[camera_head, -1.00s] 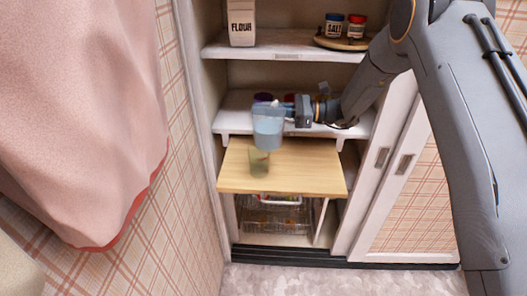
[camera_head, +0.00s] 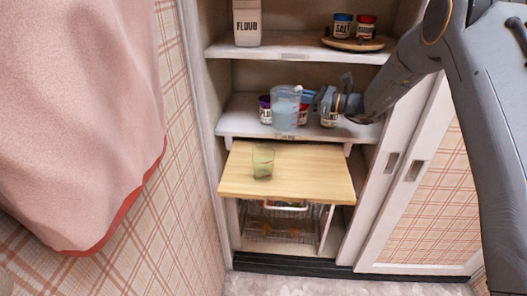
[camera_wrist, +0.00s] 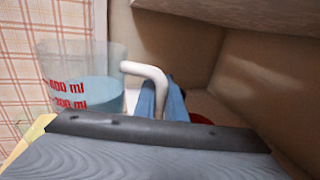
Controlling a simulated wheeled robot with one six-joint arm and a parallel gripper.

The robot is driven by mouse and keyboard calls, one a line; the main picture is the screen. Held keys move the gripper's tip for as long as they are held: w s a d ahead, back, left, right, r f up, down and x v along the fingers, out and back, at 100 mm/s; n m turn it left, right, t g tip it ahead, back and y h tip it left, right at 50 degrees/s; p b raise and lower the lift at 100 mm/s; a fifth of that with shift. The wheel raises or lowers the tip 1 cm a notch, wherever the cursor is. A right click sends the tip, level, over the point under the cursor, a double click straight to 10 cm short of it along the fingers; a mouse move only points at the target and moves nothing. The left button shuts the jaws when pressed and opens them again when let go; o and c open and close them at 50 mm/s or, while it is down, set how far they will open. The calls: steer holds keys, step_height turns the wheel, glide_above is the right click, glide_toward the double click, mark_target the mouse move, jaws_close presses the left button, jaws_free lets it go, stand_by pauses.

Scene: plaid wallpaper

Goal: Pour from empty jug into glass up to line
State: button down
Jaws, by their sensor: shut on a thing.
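A clear measuring jug (camera_head: 286,107) with bluish contents is upright in front of the middle shelf, above and slightly right of the glass. In the wrist view the jug (camera_wrist: 82,85) shows red 400 ml and 200 ml marks and a blue liquid surface near them. My gripper (camera_head: 308,99) is shut on the jug's handle, at the jug's right side. The white bent handle (camera_wrist: 150,85) shows in the wrist view. A greenish glass (camera_head: 262,160) stands upright on the wooden pull-out board (camera_head: 310,178). Its line and fill level are too small to tell.
Several jars, including a dark purple-lidded one (camera_head: 265,109), stand on the middle shelf (camera_head: 240,122) close to the jug. A flour box (camera_head: 247,22), a salt jar (camera_head: 342,26) and a red-lidded jar (camera_head: 366,27) are above. The board right of the glass is clear.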

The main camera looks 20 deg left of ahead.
mark_target(273, 93)
steer(key=shift+s, duration=0.1)
steer(key=shift+s+a+f+n, duration=0.15)
steer(key=shift+s+f+n, duration=0.2)
steer(key=shift+n, duration=0.45)
steer(key=shift+n+h, duration=0.3)
steer(key=shift+n, duration=0.6)
steer(key=f, duration=0.2)
steer(key=s+f+b, duration=0.1)
steer(key=f, duration=0.1)
steer(key=shift+s+a, duration=0.15)
steer(key=shift+a, duration=0.05)
steer(key=shift+s, duration=0.3)
steer(key=shift+s+a+r+n+t+h+p, duration=0.15)
steer(key=shift+s+r+n+p, duration=0.4)
steer(key=shift+r+p, duration=0.35)
steer(key=shift+s+a+r+n+t+h+p, duration=0.15)
steer(key=shift+s+r+n+p, duration=0.55)
steer(key=shift+r, duration=0.35)
steer(key=shift+s+a+r+n+h+p, duration=0.15)
steer(key=shift+s+r+n+p, duration=0.3)
steer(key=shift+r+p, duration=0.5)
steer(key=shift+s+a+r+n+p, duration=0.2)
steer(key=shift+s+r+n+p, duration=0.4)
steer(key=shift+r, duration=0.25)
steer(key=shift+s+r+n, duration=0.15)
steer(key=shift+s+n, duration=0.1)
steer(key=shift+n, duration=0.15)
